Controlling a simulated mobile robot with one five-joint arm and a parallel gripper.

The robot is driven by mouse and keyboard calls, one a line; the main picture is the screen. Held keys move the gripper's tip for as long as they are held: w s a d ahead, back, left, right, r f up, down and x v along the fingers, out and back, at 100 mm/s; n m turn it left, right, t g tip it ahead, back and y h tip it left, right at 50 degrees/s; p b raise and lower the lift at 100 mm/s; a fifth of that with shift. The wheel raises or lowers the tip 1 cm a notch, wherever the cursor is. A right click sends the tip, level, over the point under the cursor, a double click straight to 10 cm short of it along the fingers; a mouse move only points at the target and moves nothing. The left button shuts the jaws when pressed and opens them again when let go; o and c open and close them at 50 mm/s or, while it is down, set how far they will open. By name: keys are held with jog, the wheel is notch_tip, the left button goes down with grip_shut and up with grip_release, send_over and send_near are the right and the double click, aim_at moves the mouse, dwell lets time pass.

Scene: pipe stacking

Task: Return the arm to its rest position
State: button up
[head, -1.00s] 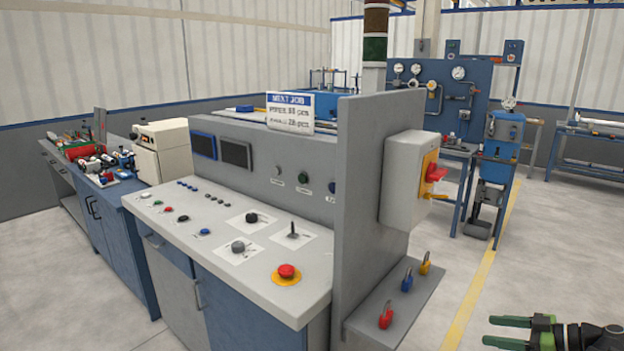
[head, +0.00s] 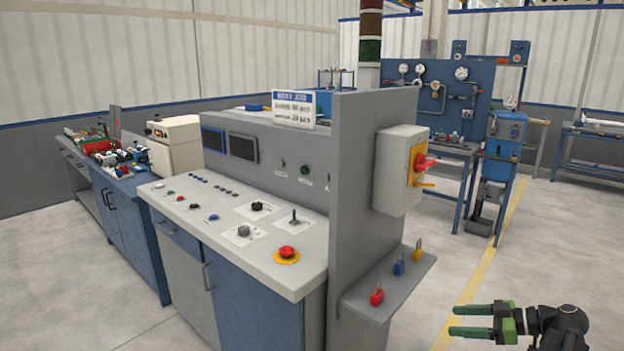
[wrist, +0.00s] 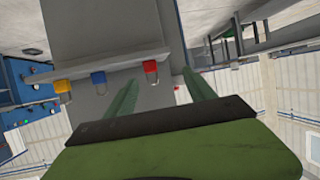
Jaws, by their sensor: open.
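My gripper (head: 470,320) is at the lower right of the head view, in front of the floor and to the right of the control console. Its two green fingers point left and stand apart with nothing between them. In the wrist view my gripper (wrist: 158,88) also shows open and empty, with the padlock shelf beyond the fingertips. Part of my dark arm is beside the gripper, and the rest is out of the picture.
The grey console (head: 230,240) stands at the centre. Its side shelf (head: 400,282) carries red (head: 377,297), blue (head: 399,267) and yellow (head: 418,250) padlocks. A switch box (head: 400,170) sticks out above. A blue gauge panel (head: 440,95) stands behind. Floor (head: 560,250) at right is clear.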

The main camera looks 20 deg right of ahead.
jog(key=w+a+f+n+g, duration=0.2)
jog(key=w+a+g, duration=0.15)
jog(key=a, duration=0.65)
jog(key=w+a+f+n+g+y, duration=0.15)
jog(key=w+a, duration=0.35)
jog(key=a, duration=0.5)
jog(key=w+a+f+n+g, duration=0.1)
jog(key=w+a+f+g, duration=0.2)
jog(key=a, duration=0.7)
jog(key=s+a+f+m+g+h, duration=0.15)
jog(key=a+f+h, duration=0.25)
jog(key=a, duration=0.4)
jog(key=s+a+f+m+g+h, duration=0.1)
jog(key=a+f+m+g+h, duration=0.2)
jog(key=a, duration=0.6)
jog(key=d+f+m+t+h, duration=0.1)
jog(key=d+m+t+h, duration=0.25)
jog(key=d+m, duration=0.4)
notch_tip(320, 180, up, 15)
jog(key=m+g+p, duration=0.1)
jog(key=p, duration=1.4)
jog(key=shift+w+a, duration=0.2)
jog(key=shift+w, duration=0.15)
